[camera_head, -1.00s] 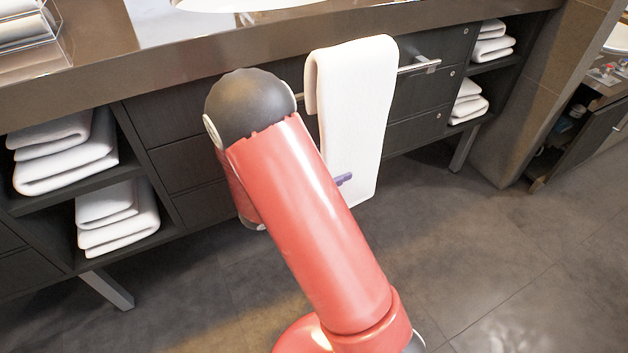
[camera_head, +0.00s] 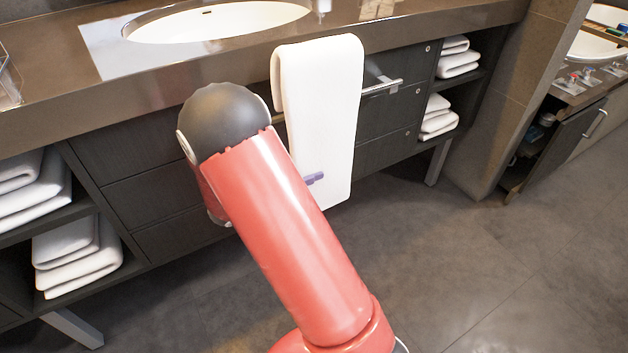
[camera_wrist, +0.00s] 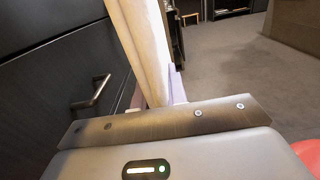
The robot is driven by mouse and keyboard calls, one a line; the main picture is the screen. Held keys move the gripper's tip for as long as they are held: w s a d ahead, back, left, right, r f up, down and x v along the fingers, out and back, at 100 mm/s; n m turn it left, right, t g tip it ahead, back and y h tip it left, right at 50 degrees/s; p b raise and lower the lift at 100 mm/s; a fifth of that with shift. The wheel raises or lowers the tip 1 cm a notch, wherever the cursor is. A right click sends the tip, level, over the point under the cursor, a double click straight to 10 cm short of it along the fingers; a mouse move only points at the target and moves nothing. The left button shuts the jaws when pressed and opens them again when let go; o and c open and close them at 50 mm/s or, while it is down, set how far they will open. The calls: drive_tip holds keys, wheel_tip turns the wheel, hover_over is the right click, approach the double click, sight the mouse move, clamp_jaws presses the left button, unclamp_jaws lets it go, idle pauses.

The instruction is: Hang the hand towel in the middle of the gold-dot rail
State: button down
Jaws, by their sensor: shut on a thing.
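The white hand towel (camera_head: 325,125) hangs folded over in front of the dark vanity drawers, its top fold near the counter edge. A silver rail (camera_head: 383,88) shows to its right, partly hidden behind it; I cannot make out a gold dot. I cannot tell whether the towel touches the rail. My gripper is mostly hidden by my arm in the head view; a small purple part shows against the towel. In the wrist view my gripper (camera_wrist: 157,88) is shut on the towel (camera_wrist: 140,45), and a metal bar handle (camera_wrist: 92,93) stands to its left.
The countertop (camera_head: 200,75) with a sink (camera_head: 220,22) is above. Folded towels sit on open shelves at left (camera_head: 80,255) and right (camera_head: 437,115). A brown partition (camera_head: 505,110) stands at the right. The grey floor (camera_head: 480,270) in front is clear.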

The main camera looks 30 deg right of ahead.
drive_tip(key=w, duration=0.5)
wheel_tip(320, 180, down, 14)
drive_tip(key=b, duration=0.8)
drive_tip(key=shift+s+b, duration=0.25)
drive_tip(key=shift+b, duration=0.1)
idle(0.5)
drive_tip(key=c, duration=1.3)
unclamp_jaws()
drive_tip(key=shift+a, duration=0.15)
